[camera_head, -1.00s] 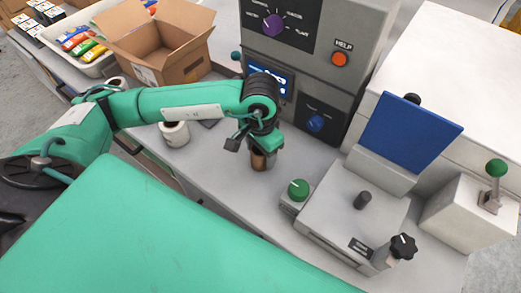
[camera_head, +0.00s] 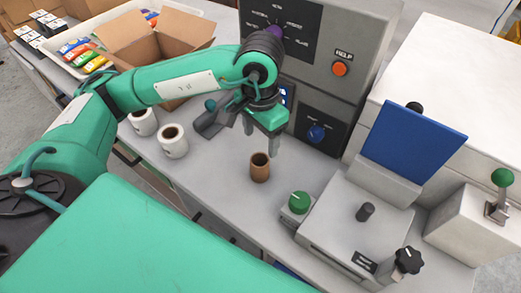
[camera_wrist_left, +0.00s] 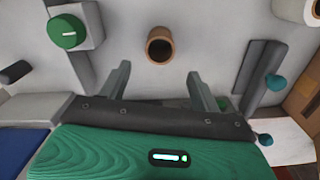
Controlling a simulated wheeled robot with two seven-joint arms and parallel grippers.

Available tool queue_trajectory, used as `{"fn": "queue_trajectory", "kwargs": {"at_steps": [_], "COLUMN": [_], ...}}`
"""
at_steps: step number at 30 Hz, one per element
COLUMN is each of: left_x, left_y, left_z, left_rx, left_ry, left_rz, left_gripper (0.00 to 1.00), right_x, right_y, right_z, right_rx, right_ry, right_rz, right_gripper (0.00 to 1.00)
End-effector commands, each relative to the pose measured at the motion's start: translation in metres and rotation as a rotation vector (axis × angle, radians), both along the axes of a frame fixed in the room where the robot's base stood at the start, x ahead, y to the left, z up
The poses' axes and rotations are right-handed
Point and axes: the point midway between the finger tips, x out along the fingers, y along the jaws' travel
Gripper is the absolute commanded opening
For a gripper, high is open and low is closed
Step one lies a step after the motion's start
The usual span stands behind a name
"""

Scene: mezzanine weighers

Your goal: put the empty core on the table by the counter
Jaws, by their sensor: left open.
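The empty core, a small brown cardboard tube (camera_head: 260,168), stands upright on the grey table (camera_head: 225,185) in front of the counter machine. My left gripper (camera_head: 262,140) is open and empty, raised just above and behind the core, apart from it. In the left wrist view the core (camera_wrist_left: 160,45) shows its open end beyond the two spread fingers (camera_wrist_left: 159,85), with nothing between them. My right gripper is not in view.
Two white rolls (camera_head: 173,141) stand left of the core. A green knob (camera_head: 299,201) and a device with a blue plate (camera_head: 412,145) stand to the right. The machine (camera_head: 330,65) rises behind. A cardboard box (camera_head: 150,50) and white tray (camera_head: 77,65) are at the back left.

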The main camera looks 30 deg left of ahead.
Motion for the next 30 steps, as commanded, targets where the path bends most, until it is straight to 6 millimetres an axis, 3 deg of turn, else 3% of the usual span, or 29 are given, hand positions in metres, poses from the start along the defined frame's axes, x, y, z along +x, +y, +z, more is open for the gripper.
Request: {"fn": "queue_trajectory", "kwargs": {"at_steps": [7,24,30], "left_x": [0.000,0.000,0.000], "left_y": [0.000,0.000,0.000], "left_z": [0.019,0.022,0.051], "left_rx": [0.000,-0.001,-0.001], "left_ry": [0.000,0.001,0.000], "left_rz": [0.001,0.001,0.001], "left_gripper": [0.64,0.64,0.64], "right_x": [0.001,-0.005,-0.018], "right_y": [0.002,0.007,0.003], "right_z": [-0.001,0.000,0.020], "right_rx": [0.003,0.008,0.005], "right_ry": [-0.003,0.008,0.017], "right_rz": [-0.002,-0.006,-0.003], "right_gripper": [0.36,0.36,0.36]}}
